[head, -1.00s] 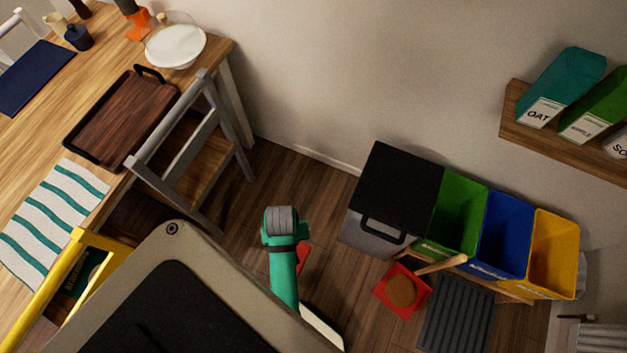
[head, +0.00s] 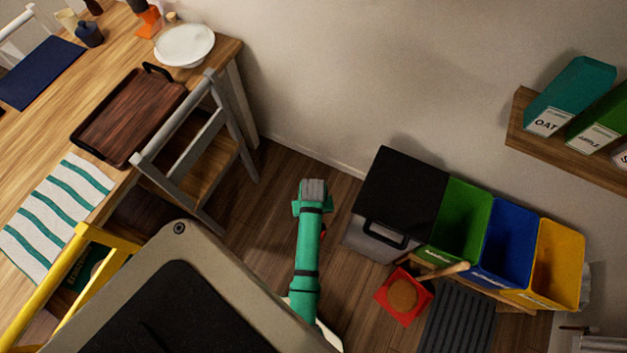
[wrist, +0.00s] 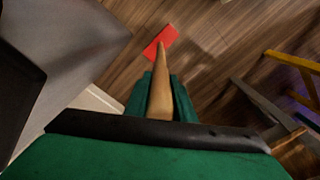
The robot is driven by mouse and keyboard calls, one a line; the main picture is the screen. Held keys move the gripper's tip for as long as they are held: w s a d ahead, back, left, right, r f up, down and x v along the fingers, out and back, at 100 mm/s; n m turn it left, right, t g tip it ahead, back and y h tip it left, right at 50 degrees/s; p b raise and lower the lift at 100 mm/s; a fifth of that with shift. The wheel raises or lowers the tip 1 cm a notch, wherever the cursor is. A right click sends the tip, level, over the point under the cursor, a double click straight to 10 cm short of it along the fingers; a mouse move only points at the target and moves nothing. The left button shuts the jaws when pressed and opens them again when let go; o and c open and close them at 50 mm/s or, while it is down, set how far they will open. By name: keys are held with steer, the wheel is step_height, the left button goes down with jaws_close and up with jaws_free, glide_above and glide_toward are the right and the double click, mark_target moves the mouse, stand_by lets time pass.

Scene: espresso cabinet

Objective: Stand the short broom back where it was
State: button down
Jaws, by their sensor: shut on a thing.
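The short broom has a tan wooden handle (wrist: 161,72) and a flat red head (wrist: 161,41). In the wrist view my gripper (wrist: 160,95) is shut on the handle, with a teal finger on each side. The handle runs away from me, down to the red head over the wood floor. I cannot tell if the head touches the floor. In the head view my teal arm (head: 308,250) hides nearly all of the broom and the fingertips. The arm is over open floor, left of the grey bin.
A black-lidded grey bin (head: 373,239) stands by the wall, beside green (head: 458,225), blue (head: 507,245) and yellow (head: 552,262) bins. A red dustpan-like thing (head: 389,309) lies before them near a dark ribbed mat (head: 459,318). A grey chair (head: 205,140) stands at the left table.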

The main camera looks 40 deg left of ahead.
steer(key=shift+w+a+f, duration=0.1)
steer(key=shift+w+f, duration=0.05)
steer(key=shift+f, duration=0.8)
steer(key=shift+w+f, duration=0.15)
steer(key=shift+f, duration=0.95)
steer(key=c, duration=1.5)
jaws_free()
step_height(320, 180, up, 12)
steer(key=shift+s+r, duration=0.15)
